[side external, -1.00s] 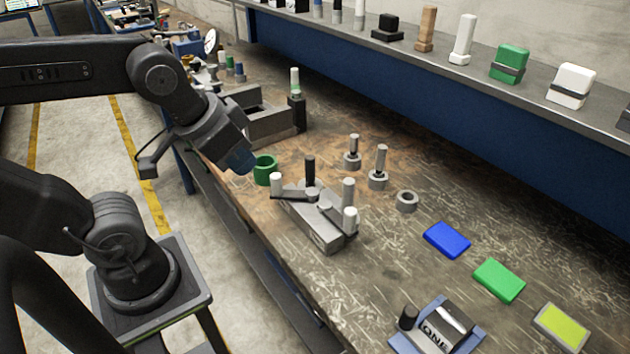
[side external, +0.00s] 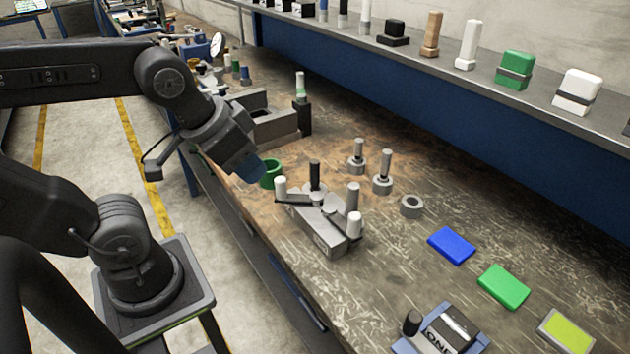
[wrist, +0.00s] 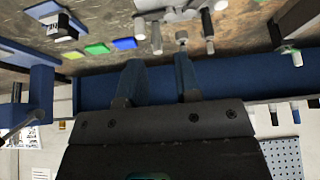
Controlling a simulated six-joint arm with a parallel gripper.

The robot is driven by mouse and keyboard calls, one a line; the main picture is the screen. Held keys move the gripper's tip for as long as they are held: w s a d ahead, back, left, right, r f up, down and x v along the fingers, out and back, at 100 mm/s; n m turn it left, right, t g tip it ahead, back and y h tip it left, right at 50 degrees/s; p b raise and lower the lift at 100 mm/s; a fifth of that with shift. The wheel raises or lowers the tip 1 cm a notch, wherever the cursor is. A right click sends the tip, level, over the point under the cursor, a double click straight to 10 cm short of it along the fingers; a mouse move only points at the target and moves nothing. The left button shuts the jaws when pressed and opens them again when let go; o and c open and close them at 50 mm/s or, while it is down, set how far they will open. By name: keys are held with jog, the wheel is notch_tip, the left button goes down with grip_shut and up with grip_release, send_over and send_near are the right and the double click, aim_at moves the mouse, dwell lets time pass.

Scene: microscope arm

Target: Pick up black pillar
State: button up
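A black pillar (side external: 314,174) stands upright on a grey fixture (side external: 322,235) that also bears several light-topped posts. My gripper (side external: 250,168), with blue fingers, is above the bench edge to the left of the fixture, apart from the pillar. In the wrist view my gripper (wrist: 159,78) has its two blue fingers spread with nothing between them.
A green ring (side external: 271,174) is close beside my gripper. Metal posts (side external: 382,184) and a grey ring (side external: 411,206) stand right of the fixture. A dark block with a green-topped post (side external: 301,115) stands behind. Blue (side external: 451,245) and green (side external: 503,287) pads lie front right.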

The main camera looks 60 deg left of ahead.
jog(key=o, duration=0.4)
jog(key=m+g, duration=0.6)
jog(key=m, duration=1)
send_over(314, 184)
jog(key=w+a, duration=0.1)
notch_tip(314, 184, down, 3)
jog(key=f, duration=0.7)
jog(key=shift+a+f, duration=0.2)
jog(key=shift+f, duration=0.15)
jog(key=shift+s+d+f, duration=0.1)
jog(key=shift+f, duration=1.4)
jog(key=shift+s+d+f, duration=0.1)
jog(key=shift+f, duration=1.4)
